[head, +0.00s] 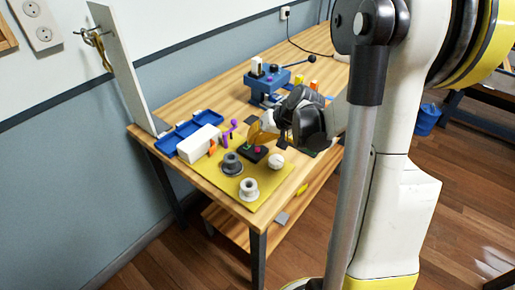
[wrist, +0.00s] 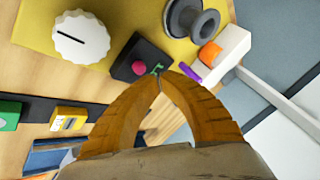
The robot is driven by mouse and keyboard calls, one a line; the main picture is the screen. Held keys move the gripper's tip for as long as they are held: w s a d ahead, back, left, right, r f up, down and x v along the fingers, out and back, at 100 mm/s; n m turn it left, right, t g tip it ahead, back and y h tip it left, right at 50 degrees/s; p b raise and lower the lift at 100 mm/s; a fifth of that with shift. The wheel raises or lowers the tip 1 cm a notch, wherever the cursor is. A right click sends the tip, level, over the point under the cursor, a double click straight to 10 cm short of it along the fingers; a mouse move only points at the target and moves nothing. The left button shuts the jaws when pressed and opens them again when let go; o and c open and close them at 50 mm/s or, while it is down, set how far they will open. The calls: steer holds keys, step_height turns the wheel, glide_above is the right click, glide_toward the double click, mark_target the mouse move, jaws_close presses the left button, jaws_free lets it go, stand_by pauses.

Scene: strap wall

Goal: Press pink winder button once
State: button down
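The winder is a small black box (wrist: 127,58) on a yellow mat. Its round pink button (wrist: 139,67) stands on top, with a green mark or button (wrist: 157,69) beside it. In the head view the black box (head: 262,156) shows in front of my gripper. My gripper (wrist: 160,82) has orange fingers whose tips meet, with nothing visible between them. In the wrist view the tips lie just below the green part and to the lower right of the pink button. Whether they touch the box cannot be told.
A white knob-like disc (wrist: 83,38), a grey spool (wrist: 190,18) and a pale spool (head: 249,189) stand on the yellow mat (head: 222,186). A white block (head: 199,142), purple piece (head: 227,133) and blue tray (head: 178,136) are nearby. A blue machine (head: 265,84) stands farther back.

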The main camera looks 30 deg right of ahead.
steer(key=shift+f, duration=0.1)
stand_by(0.7)
steer(key=shift+f+b, duration=0.35)
steer(key=shift+b, duration=0.1)
steer(key=shift+f+b, duration=0.45)
steer(key=shift+f, duration=0.1)
stand_by(0.5)
steer(key=shift+r, duration=0.15)
steer(key=shift+r+p, duration=0.7)
steer(key=shift+r, duration=0.15)
steer(key=shift+r, duration=0.1)
step_height(320, 180, up, 5)
steer(key=p, duration=0.4)
stand_by(0.7)
